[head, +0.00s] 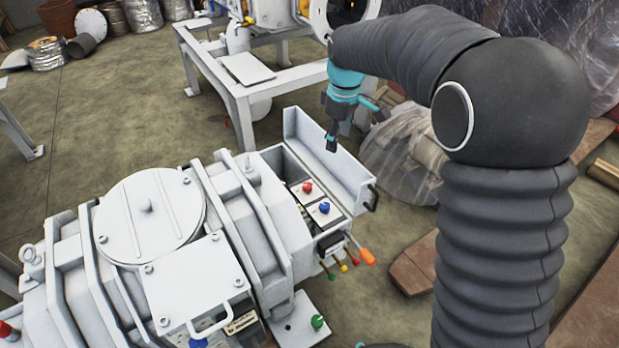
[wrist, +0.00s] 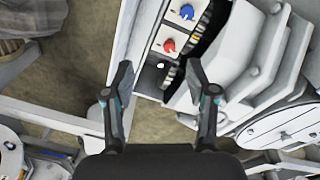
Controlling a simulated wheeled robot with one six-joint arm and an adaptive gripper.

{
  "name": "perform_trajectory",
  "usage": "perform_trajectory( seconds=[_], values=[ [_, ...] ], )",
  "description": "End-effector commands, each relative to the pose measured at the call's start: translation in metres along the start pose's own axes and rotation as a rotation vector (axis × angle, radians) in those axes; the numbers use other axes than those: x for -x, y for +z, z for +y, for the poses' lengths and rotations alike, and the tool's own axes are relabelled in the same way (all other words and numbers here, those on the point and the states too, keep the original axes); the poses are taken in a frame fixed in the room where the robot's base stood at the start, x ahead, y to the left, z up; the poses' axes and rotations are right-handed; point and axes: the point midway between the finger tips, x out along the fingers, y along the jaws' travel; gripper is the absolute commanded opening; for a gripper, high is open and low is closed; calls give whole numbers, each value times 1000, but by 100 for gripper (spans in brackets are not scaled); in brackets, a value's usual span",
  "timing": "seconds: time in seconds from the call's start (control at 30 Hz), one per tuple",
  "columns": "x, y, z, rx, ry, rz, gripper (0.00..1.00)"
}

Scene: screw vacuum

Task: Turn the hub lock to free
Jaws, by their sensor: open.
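A white vacuum machine (head: 145,205) has an open control box (head: 325,165) at its right end. A red knob (head: 307,187) and a blue knob (head: 324,208) sit on plates inside it. In the wrist view the red knob (wrist: 169,45) and blue knob (wrist: 187,11) each show a light pointer. A small white knob or button (wrist: 161,66) shows nearer my fingers. I cannot tell which of these is the hub lock. My gripper (head: 332,140) hangs above the box's far side. In the wrist view my gripper (wrist: 160,78) is open and empty, fingers wide apart.
The box's raised white lid (head: 325,150) stands along its right side. An orange-tipped lever (head: 367,256) and several small coloured levers stick out below the box. A white frame table (head: 248,85) stands behind. Plastic-wrapped goods (head: 405,155) lie at the right.

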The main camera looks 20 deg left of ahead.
Motion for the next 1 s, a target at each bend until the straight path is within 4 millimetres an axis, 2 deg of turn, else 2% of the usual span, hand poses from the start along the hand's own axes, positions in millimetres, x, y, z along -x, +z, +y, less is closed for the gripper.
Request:
perform_trajectory(
  seconds=[0.03,0.1,0.3,0.57,1.0],
  values=[
    [-16,-18,-1,53,-17,-14,57],
    [-32,-38,-2,117,-32,-25,57],
    [-66,-73,-9,238,-62,-46,57],
    [-87,-80,-12,270,-70,-52,57],
    [-164,-74,-17,268,-72,-54,57]
  ],
)
